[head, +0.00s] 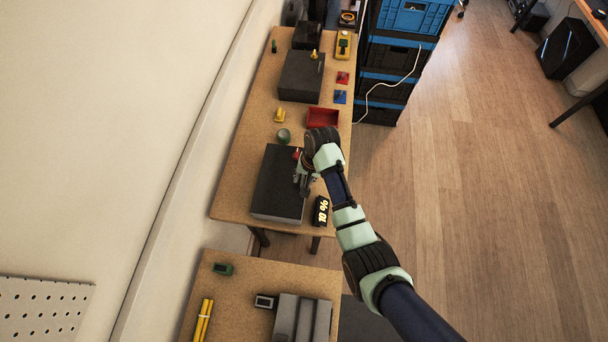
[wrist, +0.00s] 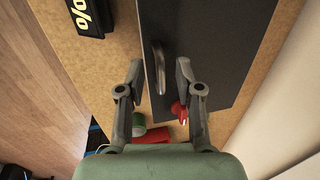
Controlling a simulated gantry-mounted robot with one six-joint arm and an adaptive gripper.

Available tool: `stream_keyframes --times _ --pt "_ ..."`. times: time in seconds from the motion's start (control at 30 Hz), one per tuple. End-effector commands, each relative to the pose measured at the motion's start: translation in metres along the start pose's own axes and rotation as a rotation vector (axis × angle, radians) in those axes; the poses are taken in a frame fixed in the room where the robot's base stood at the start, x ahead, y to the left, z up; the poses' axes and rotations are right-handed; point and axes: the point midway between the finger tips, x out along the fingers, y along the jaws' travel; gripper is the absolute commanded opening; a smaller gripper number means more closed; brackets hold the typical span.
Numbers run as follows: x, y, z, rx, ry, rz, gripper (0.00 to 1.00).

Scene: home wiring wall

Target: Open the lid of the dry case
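The dry case (head: 275,185) is a dark box with a black lid and a grey lower front side, on the wooden table. Its lid looks closed. In the wrist view the dark lid (wrist: 215,45) has a metal bar handle (wrist: 158,66) near its edge. My gripper (head: 303,184) is over the lid's right side in the head view. In the wrist view my gripper (wrist: 158,68) is open, with one finger on each side of the handle and gaps between. A red part (wrist: 178,110) shows by the right finger; whether it is attached to the case is unclear.
A black display reading "10 %" (head: 321,211) stands right of the case. A green round item (head: 284,136), a red tray (head: 322,118) and another dark box (head: 302,77) lie behind it. The wall is at left. A second table (head: 240,285) is in front.

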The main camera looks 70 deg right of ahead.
Motion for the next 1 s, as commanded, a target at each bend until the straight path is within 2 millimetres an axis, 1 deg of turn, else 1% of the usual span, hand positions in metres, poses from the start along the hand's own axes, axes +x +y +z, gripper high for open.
stream_keyframes --times 0.17,0.2,0.27,0.3,0.4,0.8,1.0 --pt "0.000 0.000 0.000 -0.001 0.000 0.000 0.35" --pt "0.000 0.000 0.000 -0.001 0.000 0.000 0.32" --pt "0.000 0.000 0.000 -0.001 0.000 0.000 0.22" --pt "0.000 0.000 0.000 -0.001 0.000 0.000 0.15" --pt "0.000 0.000 0.000 -0.001 0.000 0.000 0.00" --pt "-0.001 0.000 0.000 -0.001 0.000 0.002 0.00" --pt "-0.011 0.005 -0.002 0.009 0.001 0.036 0.00"
